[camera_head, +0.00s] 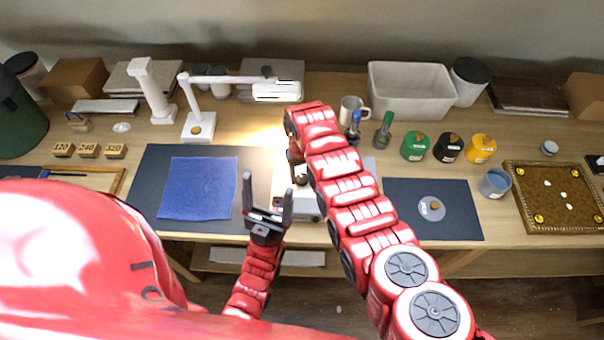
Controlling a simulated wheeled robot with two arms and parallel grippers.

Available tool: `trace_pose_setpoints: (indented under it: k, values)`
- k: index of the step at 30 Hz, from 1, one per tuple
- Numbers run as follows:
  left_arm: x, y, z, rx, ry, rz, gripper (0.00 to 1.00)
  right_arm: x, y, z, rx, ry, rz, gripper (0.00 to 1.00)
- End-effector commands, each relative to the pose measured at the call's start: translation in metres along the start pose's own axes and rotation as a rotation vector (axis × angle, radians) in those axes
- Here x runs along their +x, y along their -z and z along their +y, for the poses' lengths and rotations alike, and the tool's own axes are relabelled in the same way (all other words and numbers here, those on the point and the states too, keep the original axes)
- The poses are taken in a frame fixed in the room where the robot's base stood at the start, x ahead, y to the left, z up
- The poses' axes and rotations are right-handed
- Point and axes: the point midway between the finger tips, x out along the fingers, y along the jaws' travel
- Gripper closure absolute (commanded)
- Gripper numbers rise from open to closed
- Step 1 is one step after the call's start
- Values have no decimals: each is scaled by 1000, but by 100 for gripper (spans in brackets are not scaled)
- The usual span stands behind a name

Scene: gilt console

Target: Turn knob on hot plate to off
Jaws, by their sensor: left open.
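The hot plate (307,207) is a pale box near the table's front edge, in the middle of the view. My right arm covers much of it, and small dark and brown items show on top. A small reddish spot is on its front left, but I cannot make out the knob or its setting. My left gripper (268,192) is open and empty, its two dark fingers pointing up, just left of the hot plate's front. My right arm reaches over the hot plate, and its gripper (292,148) is mostly hidden, so its jaws are unclear.
A dark mat with a blue cloth (198,188) lies left, and another dark mat (462,212) with a disc lies right. A white lamp (199,124) stands behind. Green, black and yellow pots (481,149), a blue cup (494,183) and a gilt tray (513,171) are right.

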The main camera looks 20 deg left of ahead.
Motion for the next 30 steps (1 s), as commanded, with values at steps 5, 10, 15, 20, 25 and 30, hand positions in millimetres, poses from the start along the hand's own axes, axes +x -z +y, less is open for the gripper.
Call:
trace_pose_setpoints:
  k: [5, 10, 15, 20, 25, 30]
  values:
    - [0, 0, 0, 0, 0, 0, 19, 0, 0, 0, 0, 0, 0, 81]
    - [0, 0, 0, 0, 0, 0, 19, 0, 0, 0, 0, 0, 0, 100]
    - [-1, 0, 0, 0, 0, 0, 19, 0, 0, 0, -10, 0, 1, 100]
    - [-6, -1, 0, 0, 0, 0, 19, 1, 1, 2, -55, -1, 2, 100]
    - [-16, -3, 1, 0, 0, 0, 19, 3, 0, 1, -157, 1, -2, 100]
    - [-28, -5, 1, 0, 0, 0, 19, 4, 1, 2, -302, 0, 3, 100]
